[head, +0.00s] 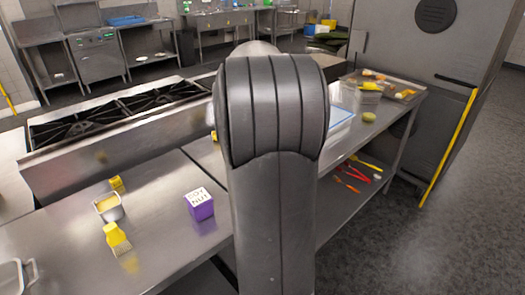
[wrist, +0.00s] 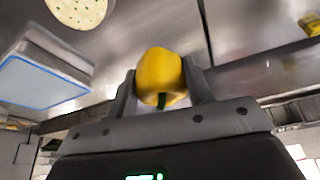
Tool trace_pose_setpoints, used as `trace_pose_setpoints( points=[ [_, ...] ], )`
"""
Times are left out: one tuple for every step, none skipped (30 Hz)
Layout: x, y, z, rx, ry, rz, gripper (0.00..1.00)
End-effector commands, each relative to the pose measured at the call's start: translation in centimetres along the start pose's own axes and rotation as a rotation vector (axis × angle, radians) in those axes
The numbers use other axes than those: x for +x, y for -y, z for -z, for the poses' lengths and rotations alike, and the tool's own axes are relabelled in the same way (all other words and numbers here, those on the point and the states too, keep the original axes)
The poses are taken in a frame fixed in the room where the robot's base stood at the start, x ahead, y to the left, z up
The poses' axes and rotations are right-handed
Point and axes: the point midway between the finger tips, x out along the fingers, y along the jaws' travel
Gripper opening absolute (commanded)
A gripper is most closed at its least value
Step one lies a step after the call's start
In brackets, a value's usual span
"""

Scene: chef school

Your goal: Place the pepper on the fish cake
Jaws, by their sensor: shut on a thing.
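In the wrist view, my gripper (wrist: 160,88) is shut on a yellow pepper (wrist: 159,75), which has a dark green stem. The pepper is held between the two fingers, above the steel counter. A round, pale yellow, speckled flat thing (wrist: 78,9), which looks like the fish cake, is cut off by the top left edge of the wrist view. It is apart from the pepper. In the head view, my arm hides the gripper and the pepper, and I cannot make out the fish cake for sure.
A yellow-green round thing (head: 369,117) and a tray of food (head: 405,84) are to the right. A purple box (head: 201,206) stands left of my arm.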

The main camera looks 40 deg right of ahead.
Motion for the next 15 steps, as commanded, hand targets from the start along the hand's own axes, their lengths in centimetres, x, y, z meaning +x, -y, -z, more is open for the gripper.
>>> trace_pose_setpoints(
  points=[
    [-1.8, -2.3, -1.3, 0.029, -0.003, -0.014, 0.24],
    [-2.8, -3.5, -2.1, 0.043, -0.003, -0.021, 0.24],
    [-4.0, -4.9, -3.2, 0.059, -0.002, -0.027, 0.24],
    [-4.9, -5.9, -4.0, 0.072, -0.003, -0.032, 0.24],
    [-5.8, -6.9, -4.8, 0.085, -0.002, -0.036, 0.24],
    [-7.0, -8.0, -5.9, 0.101, -0.003, -0.041, 0.24],
    [-7.7, -8.8, -6.7, 0.112, -0.003, -0.044, 0.24],
    [-8.5, -9.5, -7.5, 0.123, -0.003, -0.047, 0.24],
    [-9.4, -10.3, -8.4, 0.136, -0.004, -0.052, 0.24],
    [-10.1, -10.8, -9.1, 0.144, -0.004, -0.054, 0.24],
    [-10.7, -11.3, -9.7, 0.151, -0.005, -0.056, 0.24],
    [-11.4, -11.8, -10.4, 0.161, -0.007, -0.059, 0.24],
    [-11.8, -12.1, -10.9, 0.167, -0.007, -0.06, 0.24],
    [-12.2, -12.4, -11.3, 0.171, -0.007, -0.06, 0.24],
    [-12.6, -12.7, -11.8, 0.177, -0.008, -0.062, 0.24]
  ],
)
